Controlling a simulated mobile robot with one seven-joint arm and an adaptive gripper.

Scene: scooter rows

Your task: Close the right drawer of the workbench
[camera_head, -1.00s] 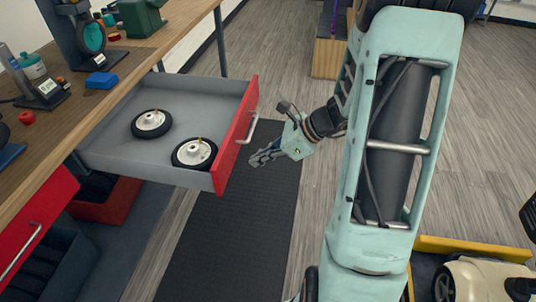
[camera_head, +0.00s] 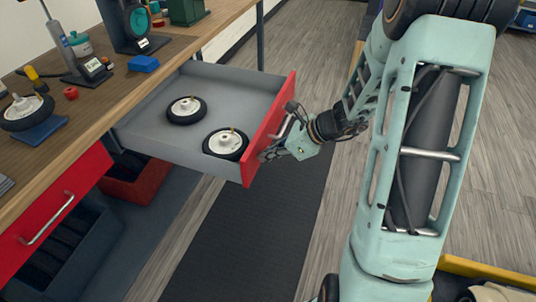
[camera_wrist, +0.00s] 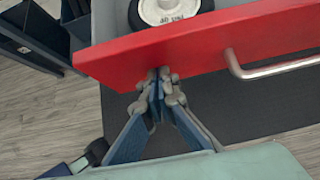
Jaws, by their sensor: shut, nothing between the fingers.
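The workbench's right drawer (camera_head: 190,125) stands pulled out, with a grey tray and a red front (camera_head: 270,130). Two small wheels with white hubs lie inside, one nearer the bench (camera_head: 186,109) and one nearer the front (camera_head: 226,144). My gripper (camera_head: 268,153) is shut and empty, its fingertips at the outer face of the red front. In the wrist view the fingertips (camera_wrist: 159,76) meet or nearly meet the front (camera_wrist: 190,50), left of its silver handle (camera_wrist: 275,67). I cannot tell for sure whether they touch.
The wooden bench top (camera_head: 120,85) carries a blue block (camera_head: 143,63), tools and another wheel. A second red drawer (camera_head: 55,205) sits at the left, flush with the bench. A red bin (camera_head: 135,180) is below. A dark mat (camera_head: 240,235) covers the floor beside the bench.

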